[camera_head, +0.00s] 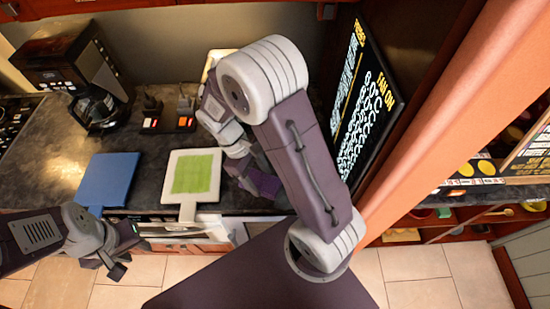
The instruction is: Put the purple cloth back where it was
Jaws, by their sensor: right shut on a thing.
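A purple cloth (263,184) shows in the head view at the right part of the dark counter, partly hidden by my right arm. My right gripper (243,172) is shut on it, low over the counter and just right of the white board with the green square. The fingertips are mostly hidden by the wrist and arm. My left gripper (105,268) is at the lower left, in front of the counter edge and above the floor. Its fingers look apart and empty, and it is well away from the cloth.
A blue board (107,178) and a white board with a green square (195,171) lie near the counter's front edge. A coffee maker (75,65) stands at the back left. A black menu board (368,105) and an orange post (440,105) stand right of my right arm.

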